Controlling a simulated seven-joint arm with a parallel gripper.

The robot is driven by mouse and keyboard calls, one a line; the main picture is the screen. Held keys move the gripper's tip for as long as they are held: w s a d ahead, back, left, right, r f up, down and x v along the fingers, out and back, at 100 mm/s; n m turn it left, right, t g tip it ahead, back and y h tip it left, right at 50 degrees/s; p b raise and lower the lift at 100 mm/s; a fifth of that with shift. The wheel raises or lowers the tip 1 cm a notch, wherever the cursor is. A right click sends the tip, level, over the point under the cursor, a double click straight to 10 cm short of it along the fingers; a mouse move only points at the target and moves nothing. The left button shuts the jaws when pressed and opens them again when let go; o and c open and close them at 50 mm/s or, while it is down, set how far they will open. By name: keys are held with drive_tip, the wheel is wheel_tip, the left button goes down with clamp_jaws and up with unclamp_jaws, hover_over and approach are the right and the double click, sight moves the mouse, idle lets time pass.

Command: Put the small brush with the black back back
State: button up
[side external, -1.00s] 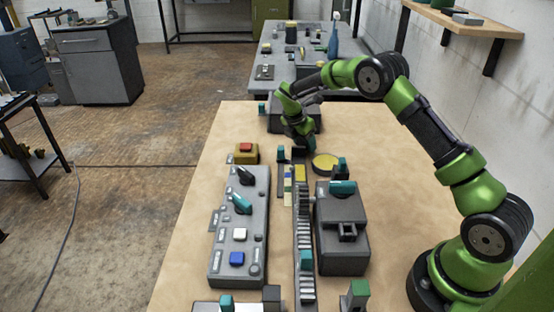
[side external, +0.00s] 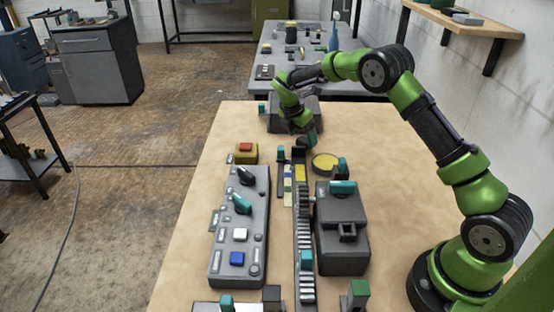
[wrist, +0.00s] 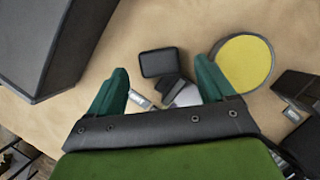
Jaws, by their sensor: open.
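My gripper (wrist: 163,87) is open, its two green fingers spread and pointing down over the table's far part. In the side view my gripper (side external: 303,143) is small and dark against the wood, above the far end of the stepped rail. Between and beyond the fingers in the wrist view lie a small dark rectangular block (wrist: 160,62) and a grey-white piece (wrist: 187,97), partly overlapped by another dark piece. I cannot tell for sure which of these is the small black-backed brush. Nothing is visibly held.
A yellow disc (wrist: 244,62) in a dark rim lies right of the fingers. A large dark box (wrist: 60,40) stands at left in the wrist view. The side view shows a grey control panel (side external: 224,262), a red-topped button box (side external: 246,154) and a dark box with a teal handle (side external: 343,215).

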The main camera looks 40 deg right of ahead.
drive_tip(key=s+a+r+m+t+y, duration=0.1)
drive_tip(key=s+a+r+m, duration=0.15)
drive_tip(key=r, duration=0.45)
drive_tip(key=s+a+r+m, duration=0.1)
drive_tip(key=a+r, duration=0.2)
drive_tip(key=r, duration=0.4)
drive_tip(key=s+a+r+m+t+y, duration=0.2)
drive_tip(key=s+a+r+m, duration=0.4)
drive_tip(key=s, duration=0.3)
drive_tip(key=s+a+m+t+y, duration=0.1)
drive_tip(key=s+a+m+t, duration=0.1)
drive_tip(key=s+m, duration=0.4)
drive_tip(key=s+a+m+t+y, duration=0.2)
drive_tip(key=s+a+m, duration=0.2)
drive_tip(key=s, duration=0.8)
drive_tip(key=m, duration=0.2)
drive_tip(key=shift+m+y, duration=0.3)
drive_tip(key=shift+m, duration=0.05)
drive_tip(key=shift+o, duration=0.4)
drive_tip(key=shift+r, duration=0.1)
